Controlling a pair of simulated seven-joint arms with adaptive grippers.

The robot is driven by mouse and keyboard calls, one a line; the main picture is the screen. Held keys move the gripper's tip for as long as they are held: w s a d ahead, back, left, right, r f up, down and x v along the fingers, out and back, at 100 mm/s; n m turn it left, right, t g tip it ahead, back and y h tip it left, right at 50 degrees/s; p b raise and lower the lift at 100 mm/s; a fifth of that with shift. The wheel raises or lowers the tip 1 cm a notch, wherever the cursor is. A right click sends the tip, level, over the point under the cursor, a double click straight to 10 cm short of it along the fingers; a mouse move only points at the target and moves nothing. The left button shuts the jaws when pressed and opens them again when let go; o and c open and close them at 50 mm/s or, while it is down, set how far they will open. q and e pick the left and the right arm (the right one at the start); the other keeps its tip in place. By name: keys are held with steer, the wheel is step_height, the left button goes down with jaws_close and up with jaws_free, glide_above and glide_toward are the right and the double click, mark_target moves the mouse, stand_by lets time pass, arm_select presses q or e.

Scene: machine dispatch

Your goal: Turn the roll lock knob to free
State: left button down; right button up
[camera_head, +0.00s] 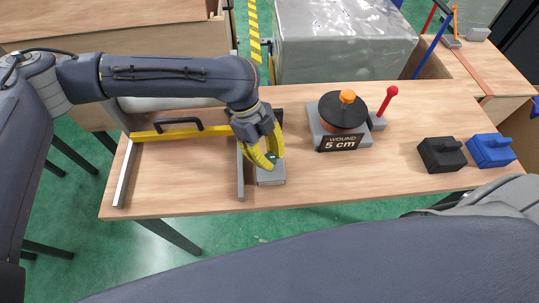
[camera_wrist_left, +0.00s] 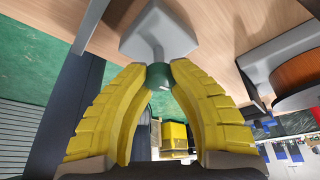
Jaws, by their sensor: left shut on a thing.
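The knob that I take for the roll lock knob is small and dark green (camera_wrist_left: 158,75). It stands on a short stem on a grey base block (camera_head: 272,178), near the front middle of the table. My left gripper (camera_head: 272,161) has yellow fingers and comes down over the block from the left. In the wrist view its two fingertips close on the green knob from both sides. The fingers cover most of the knob in the head view, so I cannot read its turn position. My right gripper is not in view.
A wound spool (camera_head: 342,110) with an orange top, a "WOUND 5 cm" sign and a red-tipped lever (camera_head: 387,99) stand right of the block. A yellow bar with a black handle (camera_head: 181,123) lies left. Black (camera_head: 441,155) and blue (camera_head: 491,150) blocks sit at the right.

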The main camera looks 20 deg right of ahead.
arm_select(q)
steer(key=n, duration=0.1)
steer(key=n+t+h, duration=0.1)
steer(key=n, duration=0.2)
steer(key=shift+s+n, duration=0.25)
steer(key=shift+n, duration=0.15)
steer(key=n+t+h, duration=0.1)
steer(key=n+t, duration=0.1)
steer(key=n, duration=0.2)
steer(key=shift+d, duration=0.1)
steer(key=n+t, duration=0.2)
steer(key=n, duration=0.4)
steer(key=shift+w+n+t+y, duration=0.1)
steer(key=shift+n+t+y, duration=0.3)
steer(key=shift+n, duration=0.7)
steer(key=shift+r, duration=0.1)
steer(key=c, duration=1.1)
jaws_free()
steer(key=shift+o, duration=0.2)
steer(key=v, duration=1.1)
steer(key=shift+s+r, duration=0.2)
steer(key=shift+r, duration=0.15)
